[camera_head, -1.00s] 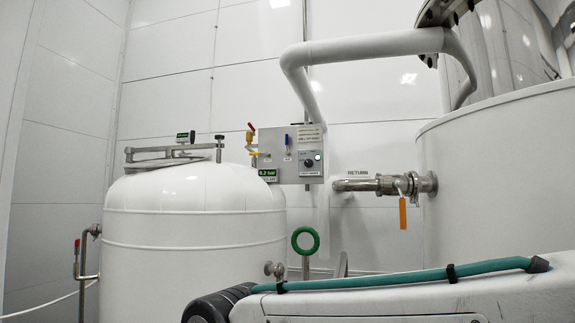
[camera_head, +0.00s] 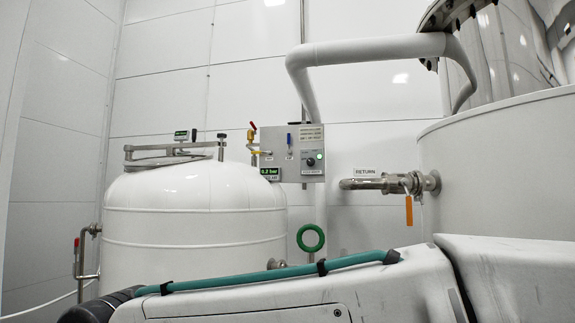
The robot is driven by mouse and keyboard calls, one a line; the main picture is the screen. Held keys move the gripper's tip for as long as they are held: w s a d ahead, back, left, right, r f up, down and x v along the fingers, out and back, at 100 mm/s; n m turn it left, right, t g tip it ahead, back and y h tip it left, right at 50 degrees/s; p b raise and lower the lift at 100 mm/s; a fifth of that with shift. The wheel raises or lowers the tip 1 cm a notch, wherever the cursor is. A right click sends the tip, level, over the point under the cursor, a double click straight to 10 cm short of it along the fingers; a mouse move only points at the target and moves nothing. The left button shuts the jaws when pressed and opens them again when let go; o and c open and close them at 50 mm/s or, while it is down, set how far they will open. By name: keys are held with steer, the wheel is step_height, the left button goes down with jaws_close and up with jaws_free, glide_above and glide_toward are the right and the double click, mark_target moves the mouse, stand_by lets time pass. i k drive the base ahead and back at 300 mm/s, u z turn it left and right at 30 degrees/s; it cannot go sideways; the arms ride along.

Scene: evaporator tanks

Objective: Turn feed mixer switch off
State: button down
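A grey control panel (camera_head: 291,153) is fixed on the back wall, between the left tank and the right tank. It carries a black rotary switch (camera_head: 310,162) with a small lit green lamp (camera_head: 319,156) beside it. Small labels on the panel are too small to read, so I cannot tell which control is the feed mixer switch. A blue-handled lever (camera_head: 289,139) sits on the panel's upper left. My white arm crosses the bottom of the view, well in front of the panel. My gripper is not in view.
A white domed tank (camera_head: 194,218) stands at the left, with a 0.2 bar display (camera_head: 270,172). A larger white tank (camera_head: 500,165) stands at the right, joined by the RETURN pipe (camera_head: 372,183) with an orange tag (camera_head: 409,210). A green ring handle (camera_head: 310,238) stands below the panel.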

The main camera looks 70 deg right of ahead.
mark_target(310, 162)
steer(key=z, duration=0.05)
steer(key=i, duration=0.35)
steer(key=z, duration=2.3)
steer(key=i, duration=0.5)
steer(key=z, duration=0.05)
steer(key=k, duration=1.3)
steer(key=u, duration=0.85)
steer(key=i, duration=1.2)
steer(key=z, duration=0.05)
